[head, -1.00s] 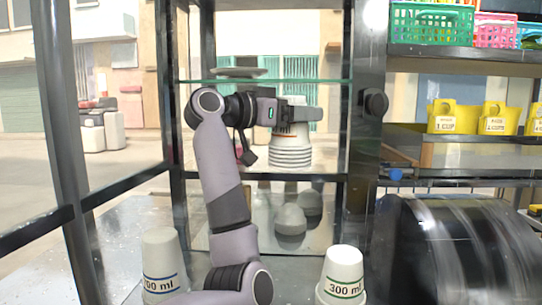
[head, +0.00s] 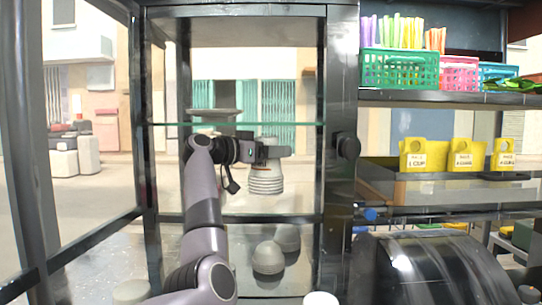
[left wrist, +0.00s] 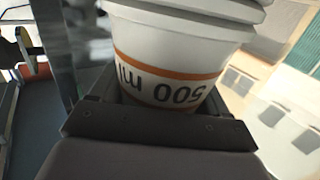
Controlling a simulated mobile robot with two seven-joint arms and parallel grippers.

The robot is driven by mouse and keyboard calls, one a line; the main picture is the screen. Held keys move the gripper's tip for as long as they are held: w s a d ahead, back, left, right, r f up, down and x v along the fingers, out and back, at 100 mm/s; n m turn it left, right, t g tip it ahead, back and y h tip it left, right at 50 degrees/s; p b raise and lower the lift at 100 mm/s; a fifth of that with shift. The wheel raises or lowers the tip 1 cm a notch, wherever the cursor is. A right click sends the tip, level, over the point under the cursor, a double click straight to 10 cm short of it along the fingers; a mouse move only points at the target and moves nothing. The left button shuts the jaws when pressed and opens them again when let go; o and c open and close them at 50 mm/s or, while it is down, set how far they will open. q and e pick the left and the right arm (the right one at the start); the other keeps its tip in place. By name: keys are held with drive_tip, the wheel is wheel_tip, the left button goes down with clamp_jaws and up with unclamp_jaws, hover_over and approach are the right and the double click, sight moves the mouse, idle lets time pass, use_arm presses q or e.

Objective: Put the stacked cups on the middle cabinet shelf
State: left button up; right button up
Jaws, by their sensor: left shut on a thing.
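The stacked cups (head: 266,180) are white, upside down and nested, with visible rims at the lower end. My left gripper (head: 276,153) is shut on the stack near its upper end, inside the cabinet opening. The left wrist view shows an orange band and "500 ml" on the held cup (left wrist: 170,70). The stack is below the glass upper shelf (head: 300,124) and above the front edge of the middle cabinet shelf (head: 300,218). I cannot tell whether its lower rim touches the shelf. My right gripper is not in view.
A grey dish (head: 214,115) sits on the upper glass shelf. Rounded grey bowls (head: 268,258) stand below the middle shelf. Dark cabinet posts (head: 340,190) frame the opening. A dark drum (head: 430,265) is at lower right. Two white cups (head: 130,291) (head: 320,298) show at the bottom edge.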

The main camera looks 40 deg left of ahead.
use_arm(q)
drive_tip(key=shift+w+a+r+p, duration=0.2)
drive_tip(key=shift+w+a+p, duration=0.55)
drive_tip(key=shift+w+a, duration=0.3)
drive_tip(key=f+p, duration=0.1)
drive_tip(key=w+a+f, duration=0.1)
drive_tip(key=w+f+p, duration=0.1)
drive_tip(key=shift+w+a+f+p, duration=0.1)
drive_tip(key=shift+a+f+p, duration=0.15)
drive_tip(key=shift+f+p, duration=0.15)
drive_tip(key=shift+f+b, duration=0.25)
drive_tip(key=shift+b, duration=0.05)
drive_tip(key=o, duration=1.3)
drive_tip(key=shift+r, duration=0.1)
drive_tip(key=shift+r+p, duration=0.2)
drive_tip(key=shift+p, duration=0.1)
